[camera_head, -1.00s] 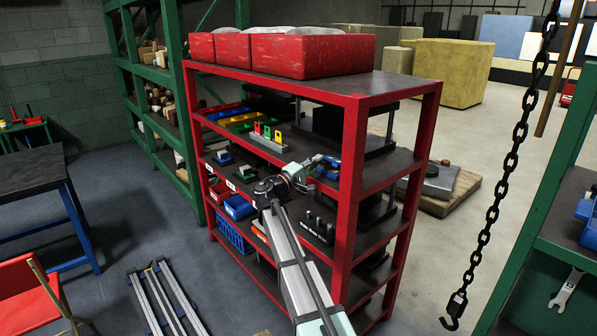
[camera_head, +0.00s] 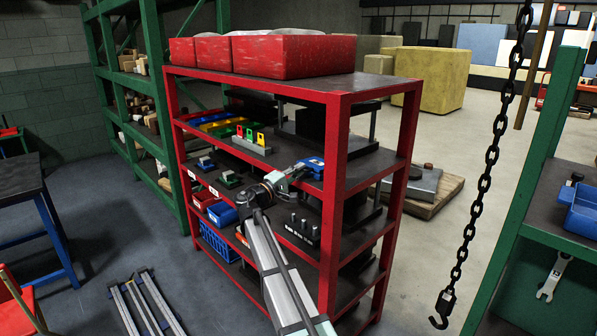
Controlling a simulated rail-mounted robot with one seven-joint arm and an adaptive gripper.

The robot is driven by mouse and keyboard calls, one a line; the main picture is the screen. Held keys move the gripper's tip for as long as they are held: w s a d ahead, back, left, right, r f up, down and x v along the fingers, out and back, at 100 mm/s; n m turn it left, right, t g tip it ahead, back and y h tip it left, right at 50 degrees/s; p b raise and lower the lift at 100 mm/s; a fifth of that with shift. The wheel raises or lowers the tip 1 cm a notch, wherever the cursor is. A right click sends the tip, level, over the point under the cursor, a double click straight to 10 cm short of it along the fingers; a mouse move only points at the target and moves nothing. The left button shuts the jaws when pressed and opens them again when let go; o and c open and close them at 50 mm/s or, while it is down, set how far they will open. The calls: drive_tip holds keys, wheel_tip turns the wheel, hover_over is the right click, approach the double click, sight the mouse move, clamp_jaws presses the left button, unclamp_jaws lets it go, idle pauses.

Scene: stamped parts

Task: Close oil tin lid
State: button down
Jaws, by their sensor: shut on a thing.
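A small blue box-like thing, which looks like the oil tin (camera_head: 314,163), is on the red rack's middle shelf near its front right post. My gripper (camera_head: 302,168) reaches it from the front left, with its fingertips against its near left side. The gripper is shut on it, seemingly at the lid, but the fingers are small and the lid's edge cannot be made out. How far the lid is open cannot be told.
The red rack's post (camera_head: 333,200) stands close to the right of my gripper. A holder with coloured tags (camera_head: 250,140) and small clamps (camera_head: 228,178) are to the left on the shelves. Dark cylinders (camera_head: 302,228) stand below. A chain (camera_head: 483,180) hangs at right.

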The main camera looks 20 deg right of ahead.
drive_tip(key=c, duration=1.2)
unclamp_jaws()
drive_tip(key=shift+d, duration=0.1)
drive_tip(key=shift+c, duration=0.2)
drive_tip(key=v, duration=1.2)
